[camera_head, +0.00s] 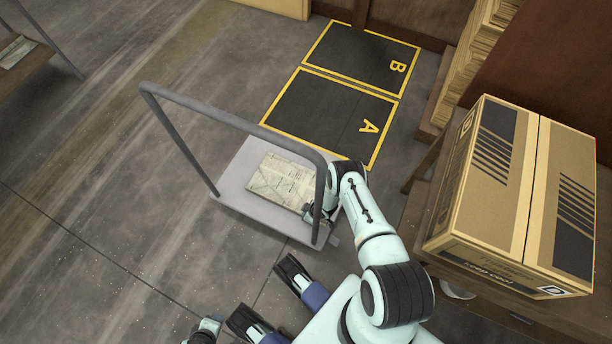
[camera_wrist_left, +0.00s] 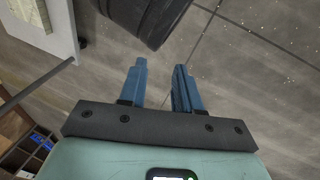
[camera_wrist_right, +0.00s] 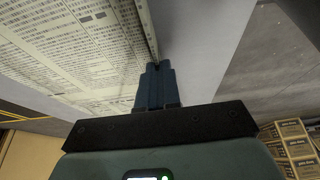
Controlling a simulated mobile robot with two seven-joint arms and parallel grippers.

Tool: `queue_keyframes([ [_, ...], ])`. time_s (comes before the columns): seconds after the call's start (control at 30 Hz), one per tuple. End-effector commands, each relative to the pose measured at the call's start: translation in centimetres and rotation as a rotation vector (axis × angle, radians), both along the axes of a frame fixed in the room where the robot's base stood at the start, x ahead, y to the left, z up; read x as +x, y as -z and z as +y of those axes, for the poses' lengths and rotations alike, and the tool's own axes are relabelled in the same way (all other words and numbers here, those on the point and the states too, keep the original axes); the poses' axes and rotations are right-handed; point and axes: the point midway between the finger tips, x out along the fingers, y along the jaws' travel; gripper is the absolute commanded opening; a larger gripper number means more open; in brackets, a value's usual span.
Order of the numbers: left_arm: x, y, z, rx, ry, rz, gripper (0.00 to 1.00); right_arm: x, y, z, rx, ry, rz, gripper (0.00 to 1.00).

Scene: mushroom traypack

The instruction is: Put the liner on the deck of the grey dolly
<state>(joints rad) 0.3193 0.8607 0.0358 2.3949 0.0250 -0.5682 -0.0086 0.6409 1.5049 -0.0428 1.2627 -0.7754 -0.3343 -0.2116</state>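The liner (camera_head: 282,181), a pale printed paper sheet, is over the deck of the grey dolly (camera_head: 232,190) and looks flat on it in the head view. My right gripper (camera_head: 309,212) is low at the liner's right edge, beside the dolly's handle. In the right wrist view its fingers (camera_wrist_right: 157,72) are together, with the edge of the liner (camera_wrist_right: 75,50) at their tips; the exact grip is hard to see. My left gripper (camera_wrist_left: 160,80) is open and empty above the floor, apart from the dolly, whose deck corner shows in the left wrist view (camera_wrist_left: 62,25).
The dolly's tubular handle (camera_head: 235,122) arches over the deck near my right arm. A large cardboard box (camera_head: 490,180) stands on a table at right. Floor mats marked A (camera_head: 330,110) and B (camera_head: 360,60) lie behind the dolly.

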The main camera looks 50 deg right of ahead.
Motion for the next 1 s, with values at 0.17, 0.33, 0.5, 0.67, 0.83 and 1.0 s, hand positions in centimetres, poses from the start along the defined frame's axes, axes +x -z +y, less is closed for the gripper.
queue_keyframes([
  [0.17,0.0,0.0,0.0,0.0,0.0,0.0,0.33,0.0,0.0,0.0,0.0,0.0,0.0,0.0],
  [0.33,0.1,0.1,0.0,0.002,-0.001,-0.004,0.33,0.0,0.0,0.0,0.0,0.0,0.0,0.29],
  [0.5,0.1,0.1,0.0,0.001,-0.001,-0.003,0.33,0.0,0.0,0.0,0.0,0.0,0.0,0.29],
  [0.67,-0.2,-0.2,-0.1,-0.003,0.002,0.004,0.33,0.0,-0.3,0.0,0.0,-0.001,0.0,0.29],
  [0.83,-2.0,-1.9,-1.1,-0.027,0.023,0.052,0.33,-0.9,-3.0,-0.3,0.0,-0.002,-0.001,0.29],
  [1.0,-4.6,-3.9,-2.3,-0.059,0.051,0.12,0.33,-2.3,-6.6,-0.7,-0.001,-0.001,-0.001,0.29],
])
